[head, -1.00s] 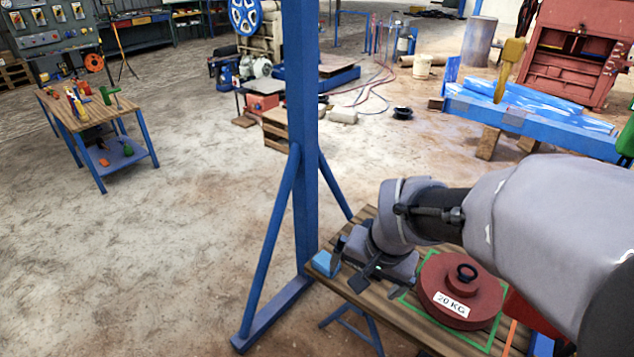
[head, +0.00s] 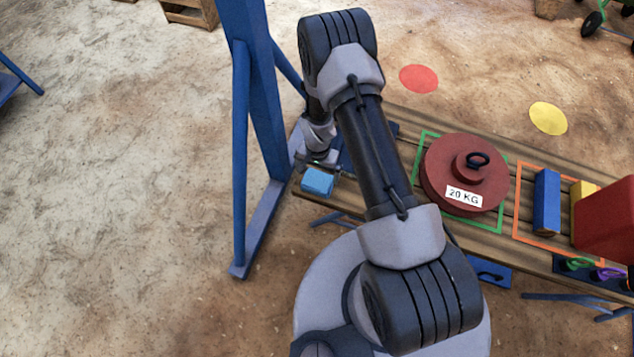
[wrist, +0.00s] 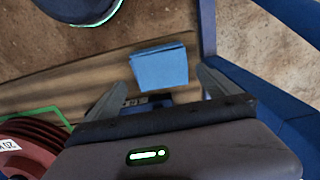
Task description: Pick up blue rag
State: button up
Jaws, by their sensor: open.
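The blue rag (head: 318,181) is a small light-blue folded block at the left end of the wooden bench (head: 342,197). In the wrist view the rag (wrist: 158,68) lies on the planks just beyond my open fingers, roughly centred between them. My gripper (wrist: 160,92) is open and empty. In the head view my gripper (head: 325,165) is low beside the rag's far side, partly hidden by my own arm. Whether a finger touches the rag is not clear.
A blue post (head: 262,110) with a brace stands close left of the bench end. A red 20 KG weight (head: 464,175) sits in a green outline right of the rag. A blue block (head: 547,203) stands in an orange outline further right.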

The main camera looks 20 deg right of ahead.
aim_at(318, 180)
notch_tip(318, 180, down, 7)
jog(key=b, duration=0.2)
jog(key=shift+r+b, duration=0.15)
jog(key=shift+b, duration=0.2)
jog(key=shift+r, duration=0.15)
jog(key=shift+c, duration=0.7)
jog(key=c, duration=0.9)
jog(key=shift+c, duration=0.2)
jog(key=shift+r, duration=0.1)
jog(key=shift+r+p, duration=0.35)
jog(key=shift+r, duration=0.05)
jog(key=r+p, duration=0.1)
jog(key=s+r, duration=0.1)
jog(key=r, duration=0.1)
jog(key=shift+d+p, duration=0.1)
jog(key=shift+p, duration=0.25)
jog(key=s+d+r+p, duration=0.1)
jog(key=s+d+p, duration=0.2)
jog(key=s, duration=1.1)
jog(key=shift+s, duration=0.3)
